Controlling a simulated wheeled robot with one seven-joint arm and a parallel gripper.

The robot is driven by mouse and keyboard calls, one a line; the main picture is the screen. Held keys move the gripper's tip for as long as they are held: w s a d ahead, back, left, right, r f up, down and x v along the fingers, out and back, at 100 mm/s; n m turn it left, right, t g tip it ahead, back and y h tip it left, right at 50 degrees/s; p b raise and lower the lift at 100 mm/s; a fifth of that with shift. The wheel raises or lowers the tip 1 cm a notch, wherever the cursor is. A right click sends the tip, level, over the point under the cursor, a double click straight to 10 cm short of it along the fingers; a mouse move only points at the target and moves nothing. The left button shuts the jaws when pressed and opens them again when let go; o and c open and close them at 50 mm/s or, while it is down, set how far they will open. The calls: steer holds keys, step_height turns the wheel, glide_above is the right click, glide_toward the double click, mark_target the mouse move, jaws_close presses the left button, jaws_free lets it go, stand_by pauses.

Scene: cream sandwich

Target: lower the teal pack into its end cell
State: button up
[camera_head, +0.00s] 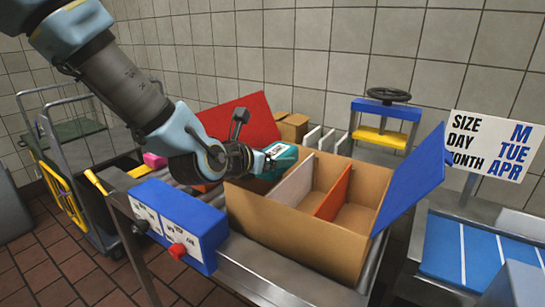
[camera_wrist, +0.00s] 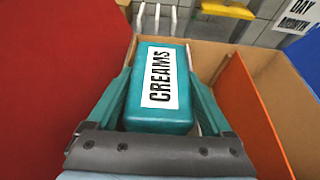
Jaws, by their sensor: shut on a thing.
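In the head view the pack (camera_head: 279,160) is at the left end of the open cardboard box (camera_head: 290,240), over or partly inside the left end cell. How deep it sits is hard to tell. A white divider (camera_head: 293,187) and an orange divider (camera_head: 333,193) split the box. The middle and right cells look empty. The left cell's floor is hidden by the pack and gripper.
A red flap (camera_head: 243,118) stands at the box's left and a blue flap (camera_head: 412,180) at its right. A blue control box (camera_head: 180,222) with a red knob is in front. White upright plates (camera_head: 325,138) and a blue-and-yellow press (camera_head: 384,122) stand behind.

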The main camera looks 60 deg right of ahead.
steer(key=o, duration=1.2)
steer(key=v, duration=1.1)
step_height(320, 180, up, 10)
steer(key=p, duration=1.2)
steer(key=shift+d, duration=0.1)
